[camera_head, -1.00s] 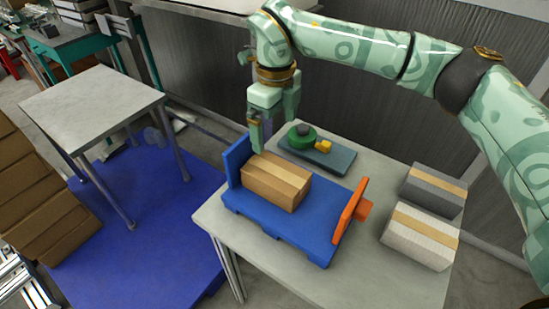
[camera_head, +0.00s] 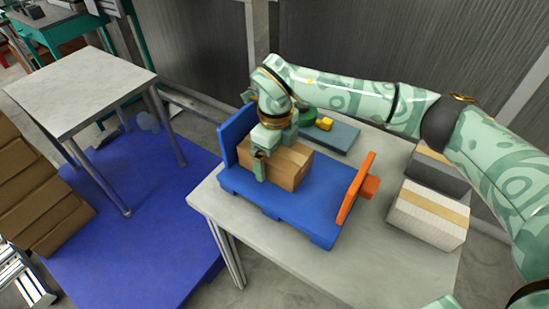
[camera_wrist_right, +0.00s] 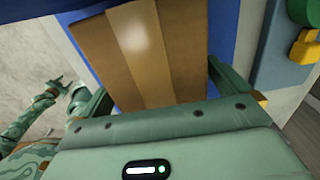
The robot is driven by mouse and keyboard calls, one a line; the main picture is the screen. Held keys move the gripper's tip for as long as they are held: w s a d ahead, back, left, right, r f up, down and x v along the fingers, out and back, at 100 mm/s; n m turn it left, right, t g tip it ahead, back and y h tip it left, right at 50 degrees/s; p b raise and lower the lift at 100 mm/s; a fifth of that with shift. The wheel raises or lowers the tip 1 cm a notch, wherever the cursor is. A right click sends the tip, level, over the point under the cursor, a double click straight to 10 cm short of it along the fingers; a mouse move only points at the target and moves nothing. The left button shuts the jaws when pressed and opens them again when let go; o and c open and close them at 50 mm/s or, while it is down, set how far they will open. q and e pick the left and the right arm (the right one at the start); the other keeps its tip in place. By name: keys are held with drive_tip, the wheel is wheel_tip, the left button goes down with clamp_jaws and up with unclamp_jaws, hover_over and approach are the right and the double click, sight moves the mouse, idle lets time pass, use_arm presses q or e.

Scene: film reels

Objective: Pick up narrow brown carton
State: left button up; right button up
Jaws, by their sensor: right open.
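The narrow brown carton (camera_head: 288,165) lies on a blue tray (camera_head: 290,213) with a raised blue end, and a paler tape strip runs along its top. My right gripper (camera_head: 263,165) is open and low over the carton's left part, with one finger in front of its near side; the far finger is hidden. In the right wrist view the carton (camera_wrist_right: 120,60) lies between the two spread fingers (camera_wrist_right: 156,85), and I cannot tell whether they touch it. My left arm appears small at that view's left edge; its gripper (camera_wrist_right: 66,88) is too small to read.
An orange part (camera_head: 357,190) stands at the tray's right end. A grey-blue plate (camera_head: 338,137) with green and yellow pieces lies behind. A dark grey carton (camera_head: 437,172) and a white carton (camera_head: 428,218) sit at the right. The table (camera_head: 350,265) is bare in front.

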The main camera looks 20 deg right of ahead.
drive_tip(key=shift+f, duration=0.3)
drive_tip(key=shift+r, duration=0.1)
drive_tip(key=c, duration=1.1)
drive_tip(key=shift+r, duration=0.1)
drive_tip(key=shift+c, duration=0.2)
